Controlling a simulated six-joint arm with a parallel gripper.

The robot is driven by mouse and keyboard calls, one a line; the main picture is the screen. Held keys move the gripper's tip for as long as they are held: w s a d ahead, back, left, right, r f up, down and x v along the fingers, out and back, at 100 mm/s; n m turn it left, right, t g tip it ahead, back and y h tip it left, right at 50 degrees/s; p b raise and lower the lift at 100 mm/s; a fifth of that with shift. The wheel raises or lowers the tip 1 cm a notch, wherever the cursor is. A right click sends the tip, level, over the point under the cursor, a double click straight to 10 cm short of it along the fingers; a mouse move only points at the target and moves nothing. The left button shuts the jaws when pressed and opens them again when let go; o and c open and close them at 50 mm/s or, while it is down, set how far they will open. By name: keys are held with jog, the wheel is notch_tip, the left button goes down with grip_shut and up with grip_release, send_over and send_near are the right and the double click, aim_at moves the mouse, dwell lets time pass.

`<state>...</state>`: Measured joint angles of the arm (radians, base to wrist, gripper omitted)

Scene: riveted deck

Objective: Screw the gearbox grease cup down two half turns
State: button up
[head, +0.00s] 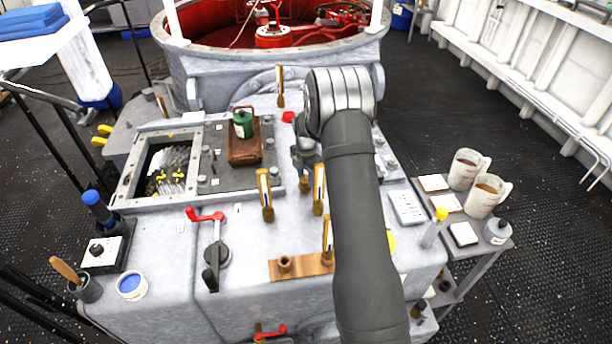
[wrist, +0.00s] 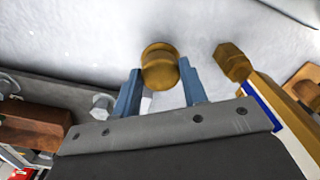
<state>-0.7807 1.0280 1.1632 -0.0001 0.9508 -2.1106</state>
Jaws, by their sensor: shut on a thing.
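The brass grease cup (wrist: 160,68) shows in the wrist view as a round knob standing out from the pale grey gearbox casing (wrist: 90,35). My gripper (wrist: 161,74) has its two blue fingers on either side of the cup and is shut on it. In the head view my gripper (head: 304,168) points down at the gearbox top, right of the dark cover plate. My arm hides part of that area, and a small brass piece shows just below the fingers. How far the cup is screwed in cannot be told.
Brass-framed gauges (head: 318,188) stand close by, and another brass fitting (wrist: 232,62) sits right of the cup.

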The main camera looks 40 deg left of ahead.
aim_at(306, 179)
jog(key=m, duration=0.6)
jog(key=shift+m, duration=0.3)
jog(key=m, duration=0.6)
jog(key=shift+r, duration=0.1)
dwell(0.3)
jog(key=o, duration=1)
jog(key=shift+d, duration=0.1)
jog(key=shift+r, duration=0.1)
notch_tip(306, 179, up, 17)
jog(key=shift+r, duration=0.1)
